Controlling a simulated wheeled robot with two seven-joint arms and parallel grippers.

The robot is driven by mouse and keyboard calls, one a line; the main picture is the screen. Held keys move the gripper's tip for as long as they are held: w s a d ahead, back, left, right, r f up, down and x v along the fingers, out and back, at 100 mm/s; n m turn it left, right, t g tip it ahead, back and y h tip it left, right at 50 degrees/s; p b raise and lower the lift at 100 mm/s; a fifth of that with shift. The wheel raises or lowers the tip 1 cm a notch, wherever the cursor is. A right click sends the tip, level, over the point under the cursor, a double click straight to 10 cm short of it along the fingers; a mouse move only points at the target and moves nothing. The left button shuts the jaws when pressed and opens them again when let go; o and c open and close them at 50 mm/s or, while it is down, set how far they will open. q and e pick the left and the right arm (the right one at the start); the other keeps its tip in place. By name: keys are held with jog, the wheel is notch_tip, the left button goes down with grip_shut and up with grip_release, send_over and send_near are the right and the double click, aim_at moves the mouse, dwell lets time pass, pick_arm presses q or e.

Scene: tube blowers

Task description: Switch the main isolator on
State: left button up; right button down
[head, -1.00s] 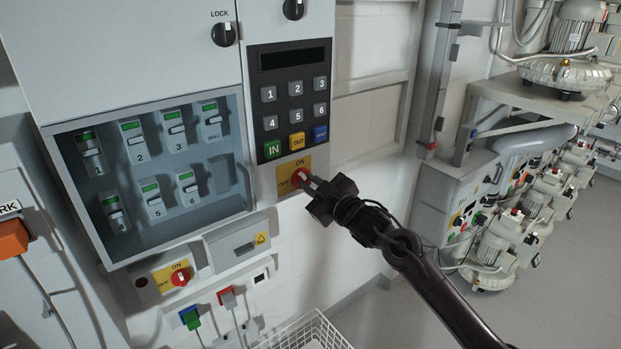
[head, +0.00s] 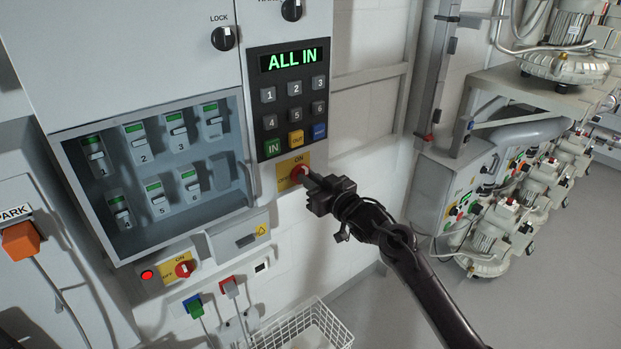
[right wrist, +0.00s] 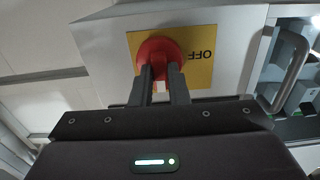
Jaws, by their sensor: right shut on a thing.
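The red rotary isolator knob (head: 298,174) sits on a yellow ON/OFF plate (head: 286,168) below the keypad, on the cabinet's lower right. My right gripper (head: 308,180) is at it, its fingers shut on the knob's handle. In the right wrist view the two fingers (right wrist: 163,80) straddle a pale strip in front of the red knob (right wrist: 158,50). The word OFF reads upside down on the yellow plate (right wrist: 202,72) there. The keypad display (head: 291,58) is lit green and reads ALL IN. My left gripper is not in view.
A second red knob (head: 184,268) on a yellow plate is at lower left, beside a lit red lamp (head: 147,275). A recessed breaker panel (head: 160,235) is left of the keypad. A white wire basket (head: 318,330) is below. Pumps (head: 500,225) stand at right.

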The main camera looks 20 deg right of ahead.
jog(key=shift+f, duration=0.1)
jog(key=c, duration=1.4)
grip_release()
jog(key=shift+s, duration=0.1)
jog(key=b+v, duration=0.2)
jog(key=v, duration=0.5)
jog(key=shift+s+d, duration=0.15)
jog(key=shift+s, duration=0.15)
